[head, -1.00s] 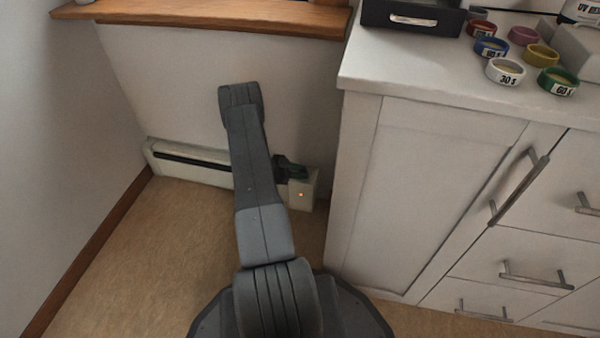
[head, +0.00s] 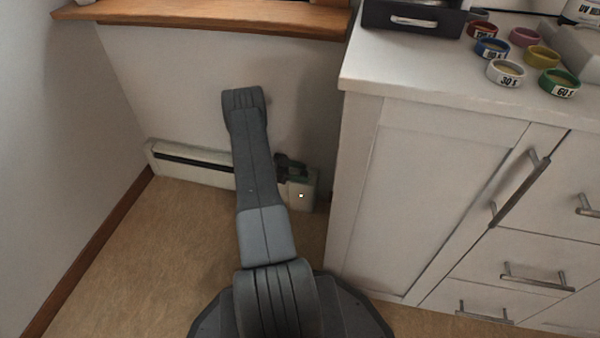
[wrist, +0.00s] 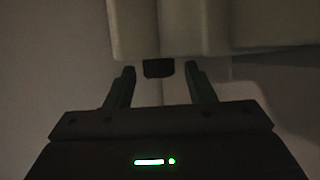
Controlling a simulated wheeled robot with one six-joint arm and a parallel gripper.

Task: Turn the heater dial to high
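The heater (head: 190,170) is a long, low white baseboard unit on the wall under the window sill. Its right end box (head: 302,196) carries a small lit light, whitish now. In the wrist view the pale heater casing (wrist: 180,28) fills the top, and a short dark dial (wrist: 158,69) sticks out of its edge. My gripper (wrist: 160,72) is open, with one finger on each side of the dial near the fingertips. A gap shows between the dial and each finger. The dial's markings cannot be seen. In the head view my arm hides part of the heater.
A white cabinet (head: 430,190) with metal handles stands close to the right of the heater. Several coloured ring-shaped pots (head: 507,72) and a dark box (head: 412,17) are on its top. A wooden sill (head: 210,17) juts out above. The floor (head: 150,250) at left is clear.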

